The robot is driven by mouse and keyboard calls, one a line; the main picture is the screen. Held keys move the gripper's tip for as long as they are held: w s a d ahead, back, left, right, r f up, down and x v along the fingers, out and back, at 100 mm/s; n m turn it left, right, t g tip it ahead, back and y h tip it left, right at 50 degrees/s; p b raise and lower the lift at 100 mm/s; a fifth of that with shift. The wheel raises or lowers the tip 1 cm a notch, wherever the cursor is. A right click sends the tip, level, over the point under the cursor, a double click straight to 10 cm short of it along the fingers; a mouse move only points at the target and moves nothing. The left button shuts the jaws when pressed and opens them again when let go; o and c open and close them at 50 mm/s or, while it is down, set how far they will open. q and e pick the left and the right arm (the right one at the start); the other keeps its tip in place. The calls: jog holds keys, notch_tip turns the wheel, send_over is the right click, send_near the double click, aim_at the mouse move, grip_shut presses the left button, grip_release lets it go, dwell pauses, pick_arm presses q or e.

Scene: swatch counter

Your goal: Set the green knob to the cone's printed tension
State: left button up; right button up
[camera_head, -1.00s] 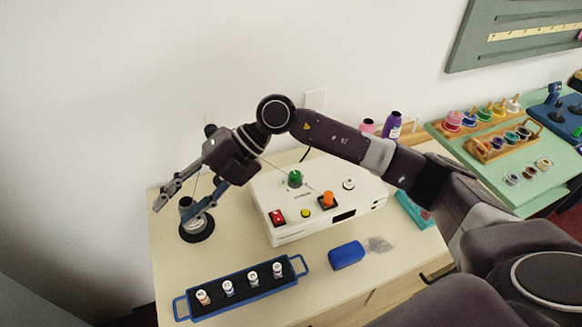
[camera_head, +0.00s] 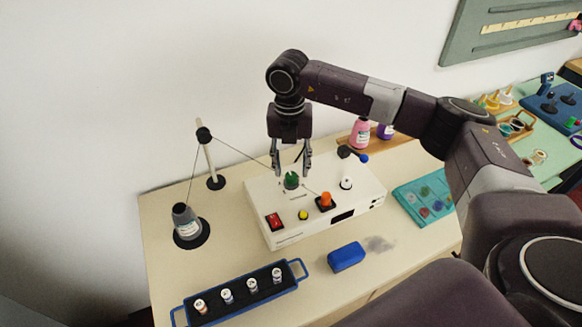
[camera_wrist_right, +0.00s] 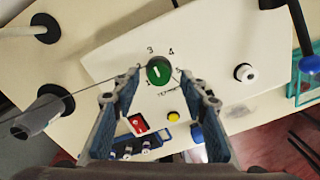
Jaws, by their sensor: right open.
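The green knob (camera_head: 291,181) stands on the back left of the white machine box (camera_head: 262,212). In the right wrist view the knob (camera_wrist_right: 159,72) has a short white mark and printed numbers around it, with 1, 3, 4 and 5 legible. My right gripper (camera_head: 291,170) points down over the knob, open, with a finger on either side; the fingers seem apart from it. The grey cone (camera_head: 185,218) stands on a round black base at the left, with a pale label too small to read. My left gripper is not in view.
A thread runs from the cone over a post (camera_head: 210,160) to the machine, passing by the knob. An orange knob (camera_head: 325,200), red switch (camera_head: 274,221) and yellow button (camera_head: 303,215) are nearby. A spool tray (camera_head: 240,303) and blue block (camera_head: 346,257) lie in front.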

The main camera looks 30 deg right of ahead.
jog(key=shift+f, duration=1)
jog(key=shift+c, duration=0.4)
grip_shut()
